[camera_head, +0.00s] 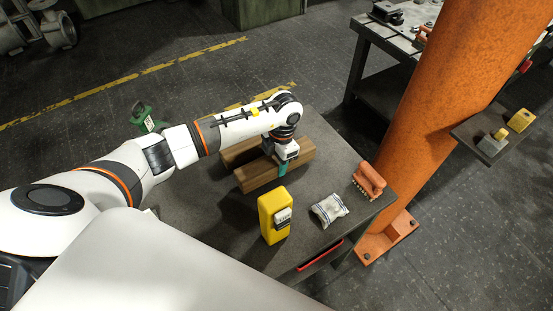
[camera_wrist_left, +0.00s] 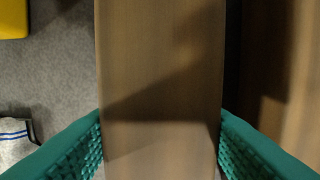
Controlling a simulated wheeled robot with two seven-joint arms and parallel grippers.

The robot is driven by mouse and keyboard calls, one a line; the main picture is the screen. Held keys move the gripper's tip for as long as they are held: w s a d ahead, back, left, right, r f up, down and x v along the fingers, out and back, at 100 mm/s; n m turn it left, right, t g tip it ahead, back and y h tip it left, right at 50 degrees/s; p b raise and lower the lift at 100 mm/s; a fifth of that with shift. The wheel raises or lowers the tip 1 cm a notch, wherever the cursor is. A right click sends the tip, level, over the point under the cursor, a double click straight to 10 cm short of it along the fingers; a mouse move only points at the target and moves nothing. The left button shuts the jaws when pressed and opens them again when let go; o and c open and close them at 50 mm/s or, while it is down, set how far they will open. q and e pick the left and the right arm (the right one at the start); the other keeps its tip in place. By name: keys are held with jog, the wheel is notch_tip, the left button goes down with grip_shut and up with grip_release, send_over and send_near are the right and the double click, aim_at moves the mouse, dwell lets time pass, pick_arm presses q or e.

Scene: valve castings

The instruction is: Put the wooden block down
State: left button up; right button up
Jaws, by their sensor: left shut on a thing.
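A brown wooden block (camera_head: 257,176) is at the middle of the dark table (camera_head: 190,192). My left gripper (camera_head: 282,169), with teal fingertips, points down and is shut on this block. In the left wrist view the block (camera_wrist_left: 160,80) fills the space between the two teal finger pads. A second wooden block (camera_head: 238,152) is close behind it in the head view, partly hidden by my arm and gripper. It also shows at the right of the left wrist view (camera_wrist_left: 275,70). I cannot tell whether the held block touches the table. My right gripper is not in view.
A yellow device (camera_head: 272,217) stands near the table's front. A green object (camera_head: 147,121) is at the table's far left. An orange column (camera_head: 440,110) rises beyond the right edge.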

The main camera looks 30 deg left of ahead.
pick_arm(q)
jog(key=shift+f+b, duration=0.4)
jog(key=shift+f, duration=0.3)
jog(key=shift+f, duration=0.2)
jog(key=o, duration=1.3)
jog(key=shift+o, duration=0.2)
jog(key=r+b, duration=0.1)
jog(key=r, duration=0.2)
jog(key=r+b, duration=0.1)
jog(key=r, duration=0.3)
jog(key=w+r+b, duration=0.1)
jog(key=r, duration=0.2)
jog(key=shift+w+d+r+b, duration=0.1)
jog(key=shift+d+r+b, duration=0.25)
jog(key=shift+r, duration=0.6)
